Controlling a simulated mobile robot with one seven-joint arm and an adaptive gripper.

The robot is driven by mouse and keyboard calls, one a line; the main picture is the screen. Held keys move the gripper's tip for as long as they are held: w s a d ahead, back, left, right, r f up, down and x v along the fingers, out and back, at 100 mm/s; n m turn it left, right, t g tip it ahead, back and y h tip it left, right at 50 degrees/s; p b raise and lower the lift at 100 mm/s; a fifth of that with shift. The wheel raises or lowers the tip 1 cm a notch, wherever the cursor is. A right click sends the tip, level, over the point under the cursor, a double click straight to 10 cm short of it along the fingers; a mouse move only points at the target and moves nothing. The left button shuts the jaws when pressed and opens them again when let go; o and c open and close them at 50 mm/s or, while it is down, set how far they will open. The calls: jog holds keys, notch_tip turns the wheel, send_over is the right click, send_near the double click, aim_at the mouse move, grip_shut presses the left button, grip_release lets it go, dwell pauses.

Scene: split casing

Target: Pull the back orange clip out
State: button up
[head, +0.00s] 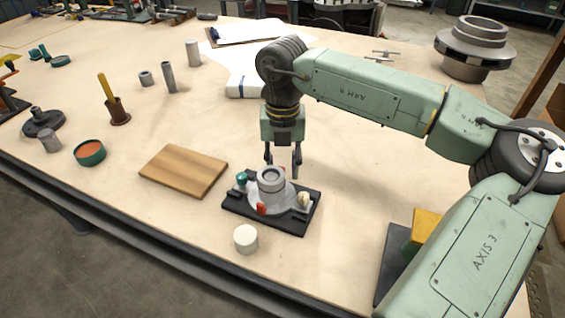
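The split casing (262,194), a grey body with a round raised collar, sits on a black base plate (287,225) at the front middle of the table. An orange clip (261,209) shows on its front side. The back orange clip is mostly hidden behind the collar; only a small hint of orange shows there. My gripper (283,167) points down just behind the collar. Its two dark fingers stand apart, so it looks open, with nothing clearly held. I cannot tell whether the fingers touch the casing.
A green-topped knob (241,178) and a cream knob (304,200) stand on the plate beside the casing. A wooden board (183,170) lies to the left. A white cylinder (246,239) stands in front.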

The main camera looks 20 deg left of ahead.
jog(key=shift+s, duration=0.1)
notch_tip(320, 180, up, 12)
dwell(0.6)
jog(key=shift+f, duration=0.1)
dwell(0.3)
